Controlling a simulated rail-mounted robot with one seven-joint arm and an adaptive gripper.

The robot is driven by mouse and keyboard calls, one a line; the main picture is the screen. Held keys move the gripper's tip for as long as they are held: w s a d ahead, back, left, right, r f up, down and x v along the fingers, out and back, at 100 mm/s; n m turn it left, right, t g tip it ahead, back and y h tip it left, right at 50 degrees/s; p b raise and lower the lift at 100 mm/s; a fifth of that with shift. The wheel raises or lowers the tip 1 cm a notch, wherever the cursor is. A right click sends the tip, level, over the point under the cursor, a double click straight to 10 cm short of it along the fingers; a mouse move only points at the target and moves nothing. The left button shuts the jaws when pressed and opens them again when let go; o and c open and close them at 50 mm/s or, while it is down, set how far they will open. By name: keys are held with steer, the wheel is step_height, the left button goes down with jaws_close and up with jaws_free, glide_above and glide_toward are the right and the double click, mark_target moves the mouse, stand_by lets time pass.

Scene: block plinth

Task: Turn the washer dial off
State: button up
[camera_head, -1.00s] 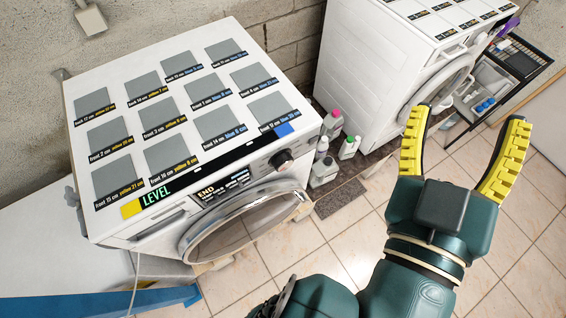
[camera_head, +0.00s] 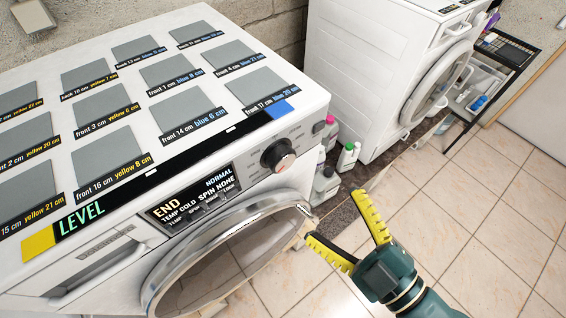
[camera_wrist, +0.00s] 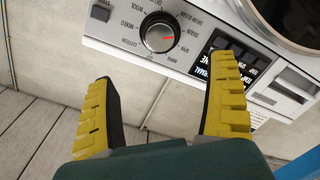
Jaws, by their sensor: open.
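The washer (camera_head: 205,120) is white, with a round door below its control panel. Its dial (camera_head: 277,155) is a dark knob with a silver face at the right of the panel. In the wrist view the dial (camera_wrist: 160,36) shows a red mark pointing roughly right, with printed programme names around it. The display (camera_head: 190,197) reads END, NORMAL, TEMP COLD and SPIN NONE. My gripper (camera_head: 335,217) is open and empty, in front of and lower right of the dial, apart from it. In the wrist view my gripper (camera_wrist: 162,75) has its yellow fingers spread, with the dial beyond and between them.
The round door (camera_head: 235,250) lies just left of my gripper. A second white machine (camera_head: 385,75) stands at the back right. Labelled grey squares cover the washer top. The tiled floor (camera_head: 480,220) at right is clear.

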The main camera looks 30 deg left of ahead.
mark_target(286, 164)
steer(key=p+x, duration=0.2)
steer(key=x, duration=1.1)
steer(key=shift+a, duration=0.25)
steer(key=c, duration=1.2)
